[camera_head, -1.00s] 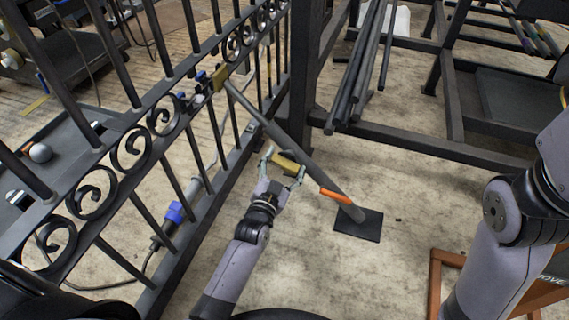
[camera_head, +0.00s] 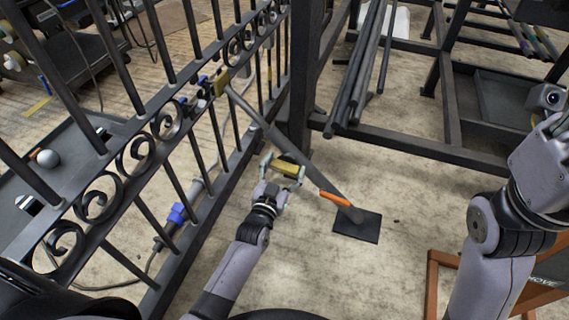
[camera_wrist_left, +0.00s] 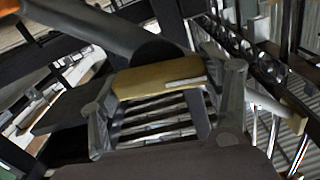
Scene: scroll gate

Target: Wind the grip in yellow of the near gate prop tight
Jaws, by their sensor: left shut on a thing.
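The near gate prop (camera_head: 262,122) is a grey tube slanting from a yellow bracket (camera_head: 221,81) on the gate down to a dark square foot plate (camera_head: 357,226). It has an orange sleeve (camera_head: 335,198) low on it. The yellow grip (camera_head: 287,169) is a short bar at the prop's middle. My left gripper (camera_head: 284,172) has its fingers on either side of this bar and is shut on it. In the left wrist view the yellow grip (camera_wrist_left: 158,78) lies between the two fingers, beside the dark tube. My right gripper is out of view past the right edge.
The black scrolled gate (camera_head: 135,155) stands left of my left arm. A dark rack (camera_head: 440,155) with several long bars (camera_head: 362,65) stands behind the prop. A brown frame (camera_head: 434,285) is at lower right. The floor around the foot plate is clear.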

